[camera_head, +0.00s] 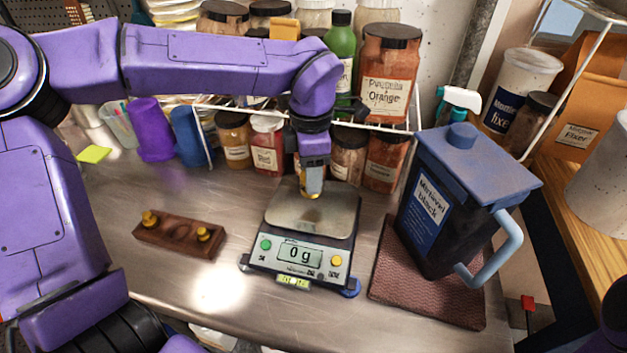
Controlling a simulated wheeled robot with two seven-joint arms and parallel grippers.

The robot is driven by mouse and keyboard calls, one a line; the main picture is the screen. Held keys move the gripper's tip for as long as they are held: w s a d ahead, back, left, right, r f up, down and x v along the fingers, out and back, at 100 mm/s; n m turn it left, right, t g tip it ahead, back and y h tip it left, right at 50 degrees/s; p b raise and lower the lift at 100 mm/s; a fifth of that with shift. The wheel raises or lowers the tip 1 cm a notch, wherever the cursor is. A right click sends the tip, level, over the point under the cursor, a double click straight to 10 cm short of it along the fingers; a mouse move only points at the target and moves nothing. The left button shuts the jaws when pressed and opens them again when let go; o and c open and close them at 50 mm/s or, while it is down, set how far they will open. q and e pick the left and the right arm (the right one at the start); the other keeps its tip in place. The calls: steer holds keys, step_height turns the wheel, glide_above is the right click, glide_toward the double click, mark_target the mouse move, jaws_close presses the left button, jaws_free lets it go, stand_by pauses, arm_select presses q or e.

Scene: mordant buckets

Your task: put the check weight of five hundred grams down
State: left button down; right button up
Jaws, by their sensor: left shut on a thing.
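My left gripper (312,187) points down over the scale and is shut on a small brass weight, the check weight (312,195), which shows only in part below the fingers. The weight is over the back part of the square metal pan (292,216) of the scale (262,258). The scale's display (300,255) reads 0 g. A wooden weight block (178,240) lies left of the scale, with a brass weight (150,219) at its left end, another (204,234) at its right end and an empty hollow between. My right gripper is not in view.
A black jug (440,225) with a blue lid stands on a reddish mat (395,285) close right of the scale. Jars (267,145) on a wire rack stand behind it. Purple (152,130) and blue (187,135) cups stand at the back left. Bare metal bench surrounds the block.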

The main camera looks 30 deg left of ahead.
arm_select(q)
steer(key=f, duration=0.4)
steer(key=shift+w, duration=0.4)
steer(key=shift+s, duration=0.1)
steer(key=c, duration=0.6)
jaws_free()
steer(key=shift+f, duration=0.15)
steer(key=shift+o, duration=0.2)
step_height(320, 180, up, 12)
steer(key=shift+r, duration=0.25)
steer(key=shift+f, duration=0.1)
